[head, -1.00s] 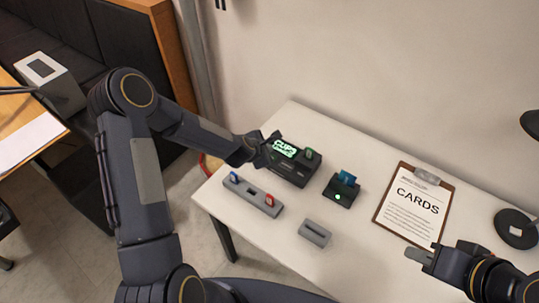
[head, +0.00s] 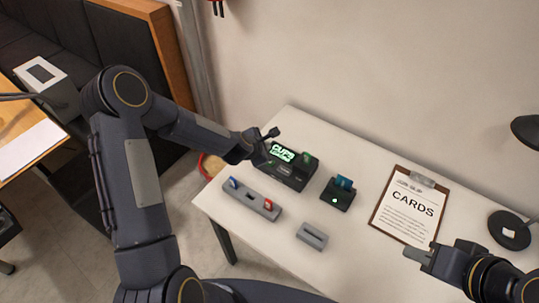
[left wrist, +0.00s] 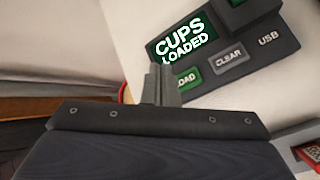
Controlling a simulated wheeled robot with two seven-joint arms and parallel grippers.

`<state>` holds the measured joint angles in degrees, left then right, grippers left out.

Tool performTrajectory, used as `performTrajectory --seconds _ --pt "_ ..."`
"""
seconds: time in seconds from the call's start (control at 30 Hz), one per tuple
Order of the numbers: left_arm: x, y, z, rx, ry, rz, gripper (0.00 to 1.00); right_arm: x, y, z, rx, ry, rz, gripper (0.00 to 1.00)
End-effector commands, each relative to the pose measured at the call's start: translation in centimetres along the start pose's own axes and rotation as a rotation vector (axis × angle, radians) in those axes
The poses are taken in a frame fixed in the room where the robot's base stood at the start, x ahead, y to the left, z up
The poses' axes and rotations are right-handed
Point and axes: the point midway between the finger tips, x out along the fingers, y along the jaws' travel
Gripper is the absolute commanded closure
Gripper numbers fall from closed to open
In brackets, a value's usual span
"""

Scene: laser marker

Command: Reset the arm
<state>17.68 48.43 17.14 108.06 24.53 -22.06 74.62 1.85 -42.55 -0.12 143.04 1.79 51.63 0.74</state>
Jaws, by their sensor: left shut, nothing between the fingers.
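My left gripper (head: 268,134) is shut and empty, at the back left of the white table, beside the dark control box (head: 288,176). The box's green screen (left wrist: 181,40) reads "CUPS LOADED". In the left wrist view my shut fingers (left wrist: 161,85) overlap the picture of the green LOAD button (left wrist: 187,79), partly hiding it. The grey CLEAR button (left wrist: 229,58) is to its right. I cannot tell how far the fingers are from the box. My right gripper (head: 416,255) is near the table's front right, below the clipboard; its jaw state is unclear.
A grey holder (head: 249,198) with blue and red pieces lies at front left. A black reader (head: 338,196) with a blue card, a grey slotted block (head: 312,235), a "CARDS" clipboard (head: 409,205) and a lamp base (head: 509,229) stand further right. A wall is behind.

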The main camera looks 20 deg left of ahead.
Motion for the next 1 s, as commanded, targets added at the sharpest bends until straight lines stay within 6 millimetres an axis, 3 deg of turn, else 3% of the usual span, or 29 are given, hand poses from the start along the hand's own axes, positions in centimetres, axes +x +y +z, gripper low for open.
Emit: performTrajectory --seconds 0.23,0.37,0.47,0.67,0.83,1.0 --pt "-0.1 0.1 0.1 0.005 -0.001 0.000 1.00 0.0 0.0 0.0 0.000 0.000 0.000 0.74" --pt "-2.1 1.1 1.0 0.100 -0.023 -0.004 1.00 0.0 0.0 0.0 0.000 0.000 0.000 0.74" --pt "-5.9 2.5 2.4 0.275 -0.057 -0.015 1.00 0.0 0.0 0.0 0.000 0.000 0.000 0.74" --pt "-16.4 3.0 4.2 0.745 -0.118 -0.062 1.00 0.0 0.0 0.0 0.000 0.000 0.000 0.74" --pt "-25.0 1.0 3.7 1.120 -0.150 -0.104 1.00 0.0 0.0 0.0 0.000 0.000 0.000 0.74" --pt "-32.4 -2.8 1.7 1.457 -0.182 -0.151 1.00 0.0 0.0 0.0 0.000 0.000 0.000 0.74"
